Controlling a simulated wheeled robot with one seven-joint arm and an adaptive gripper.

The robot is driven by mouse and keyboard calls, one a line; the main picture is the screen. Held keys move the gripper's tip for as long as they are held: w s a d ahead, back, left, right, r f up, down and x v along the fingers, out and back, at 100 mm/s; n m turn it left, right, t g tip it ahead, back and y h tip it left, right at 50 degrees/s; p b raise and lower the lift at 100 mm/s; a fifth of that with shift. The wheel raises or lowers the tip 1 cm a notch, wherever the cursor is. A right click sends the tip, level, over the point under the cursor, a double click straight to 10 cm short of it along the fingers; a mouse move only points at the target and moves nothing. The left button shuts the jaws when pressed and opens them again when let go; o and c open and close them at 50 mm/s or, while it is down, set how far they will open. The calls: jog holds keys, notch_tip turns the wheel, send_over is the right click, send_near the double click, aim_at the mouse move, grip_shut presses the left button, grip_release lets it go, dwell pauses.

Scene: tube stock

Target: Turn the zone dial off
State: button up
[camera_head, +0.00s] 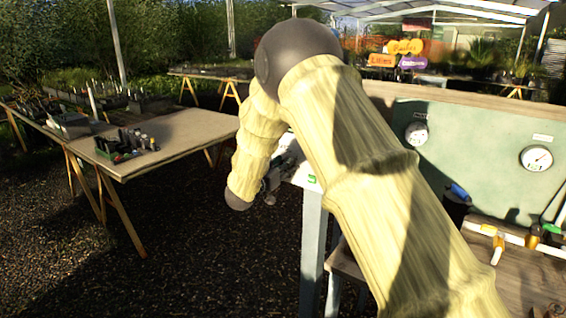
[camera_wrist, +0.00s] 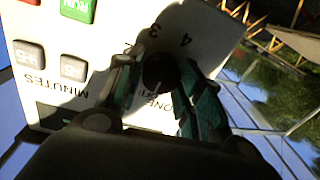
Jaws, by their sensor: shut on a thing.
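The zone dial (camera_wrist: 159,74) is a round dark knob on a white control panel (camera_wrist: 120,22) in the wrist view. The panel reads upside down, with printed figures such as 4 and the partly covered word "ZONE" around the knob. My gripper (camera_wrist: 160,68) has one green-dark finger on each side of the knob and is shut on it. Fingers and shadow cover part of the printing, and I cannot tell which mark the knob points to. In the head view my gripper (camera_head: 272,183) is mostly behind my arm, beside the panel's pale edge (camera_head: 302,176); the knob is hidden there.
The panel has a green button (camera_wrist: 78,8) and grey buttons by "MINUTES". A green board with dials (camera_head: 460,165) and a wooden bench with tools stand at right. A trestle table (camera_head: 185,140) with pots is at left. Dark gravel between is open.

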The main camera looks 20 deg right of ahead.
jog(key=shift+f+n, duration=0.25)
jog(key=shift+n, duration=0.25)
jog(key=shift+c, duration=0.2)
jog(key=o, duration=1)
jog(key=shift+r, duration=0.15)
jog(key=shift+o, duration=0.2)
jog(key=v, duration=1.2)
